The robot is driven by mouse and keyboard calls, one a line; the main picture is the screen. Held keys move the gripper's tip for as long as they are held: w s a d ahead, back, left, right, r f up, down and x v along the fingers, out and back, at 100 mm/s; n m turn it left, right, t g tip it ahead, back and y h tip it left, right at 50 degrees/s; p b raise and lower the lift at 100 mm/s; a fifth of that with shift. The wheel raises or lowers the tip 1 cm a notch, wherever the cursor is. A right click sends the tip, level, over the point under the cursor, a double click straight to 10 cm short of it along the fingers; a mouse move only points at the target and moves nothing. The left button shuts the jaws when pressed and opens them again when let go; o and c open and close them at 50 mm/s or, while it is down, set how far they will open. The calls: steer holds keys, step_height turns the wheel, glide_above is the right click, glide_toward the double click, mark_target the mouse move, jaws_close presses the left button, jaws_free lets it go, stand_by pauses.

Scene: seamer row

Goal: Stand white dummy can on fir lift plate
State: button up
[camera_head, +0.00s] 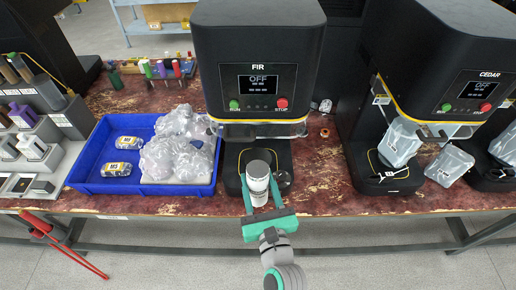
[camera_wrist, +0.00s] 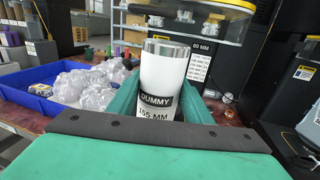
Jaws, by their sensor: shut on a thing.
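The white dummy can (camera_head: 258,178) has a silver rim and stands upright between the fingers of my gripper (camera_head: 262,200) in the head view. In the wrist view the can (camera_wrist: 163,82) shows a black DUMMY label and 155 MM below it. My gripper (camera_wrist: 160,105) is shut on it. The FIR machine (camera_head: 258,60) stands behind, its display reading OFF. The can is in front of the FIR machine's black base (camera_head: 284,160), over or close to its lift plate. The plate itself is mostly hidden by the can, and I cannot tell whether they touch.
A blue tray (camera_head: 84,172) with bagged items and two small labelled packs is on the left. The CEDAR machine (camera_head: 450,70) stands right, with bagged containers (camera_head: 400,142) near it. The FIR machine's yellow-edged head (camera_wrist: 200,25) overhangs just behind the can.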

steer(key=d+x, duration=0.2)
steer(key=x, duration=0.8)
steer(key=w+d+x, duration=0.1)
steer(key=d+x, duration=0.1)
steer(key=x, duration=0.8)
steer(key=f, duration=0.7)
steer(key=shift+w+d, duration=0.15)
steer(key=shift+d, duration=0.05)
steer(key=shift+d+f, duration=0.1)
steer(key=shift+f, duration=0.05)
steer(key=o, duration=1.2)
